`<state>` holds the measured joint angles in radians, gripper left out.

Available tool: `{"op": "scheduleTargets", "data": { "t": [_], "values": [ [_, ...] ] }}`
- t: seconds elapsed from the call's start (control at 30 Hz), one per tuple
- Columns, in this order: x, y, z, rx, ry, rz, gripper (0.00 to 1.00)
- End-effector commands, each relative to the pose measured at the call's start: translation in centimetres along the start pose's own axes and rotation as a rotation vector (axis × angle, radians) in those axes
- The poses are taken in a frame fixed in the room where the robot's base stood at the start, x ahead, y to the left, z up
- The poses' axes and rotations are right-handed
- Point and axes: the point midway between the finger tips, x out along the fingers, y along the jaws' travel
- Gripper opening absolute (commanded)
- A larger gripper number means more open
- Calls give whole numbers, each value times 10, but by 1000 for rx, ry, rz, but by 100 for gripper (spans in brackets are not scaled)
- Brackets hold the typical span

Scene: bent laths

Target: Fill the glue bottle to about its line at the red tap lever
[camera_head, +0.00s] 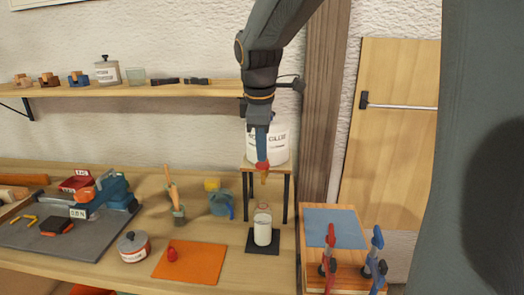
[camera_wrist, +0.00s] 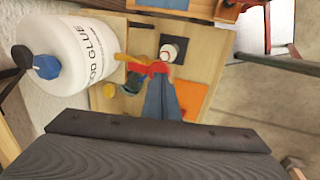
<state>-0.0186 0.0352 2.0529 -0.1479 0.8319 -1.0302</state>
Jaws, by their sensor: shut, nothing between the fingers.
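The glue bottle (camera_head: 263,231) stands upright and uncapped on a small black mat (camera_head: 250,247) under the tap. Its lower part is white and its upper part looks clear; I cannot make out the line. It also shows in the wrist view (camera_wrist: 172,49). The white glue tub (camera_head: 281,143) sits on a raised wooden stand above. The red tap lever (camera_head: 262,165) is at its front, over an orange-yellow spout (camera_head: 264,178). My gripper (camera_head: 262,157) points down, shut and empty, with blue fingertips at the lever; contact is unclear. No stream is discernible.
An orange mat (camera_head: 190,264) with a small red cap (camera_head: 172,254) lies left of the bottle. A blue-grey mug (camera_head: 221,203), a brush pot (camera_head: 178,213) and a tin (camera_head: 133,247) stand nearby. Clamps (camera_head: 329,255) stand at the right. A shelf (camera_head: 150,90) runs behind.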

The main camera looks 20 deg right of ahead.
Motion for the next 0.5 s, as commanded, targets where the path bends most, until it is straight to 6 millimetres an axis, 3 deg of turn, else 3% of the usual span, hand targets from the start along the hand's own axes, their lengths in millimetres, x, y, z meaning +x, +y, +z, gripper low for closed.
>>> {"op": "scheduleTargets", "data": {
  "t": [0.23,0.5],
  "values": [
    [-32,7,-1,1,3,5,0],
    [-82,14,-1,-1,2,5,0]
  ]
}}
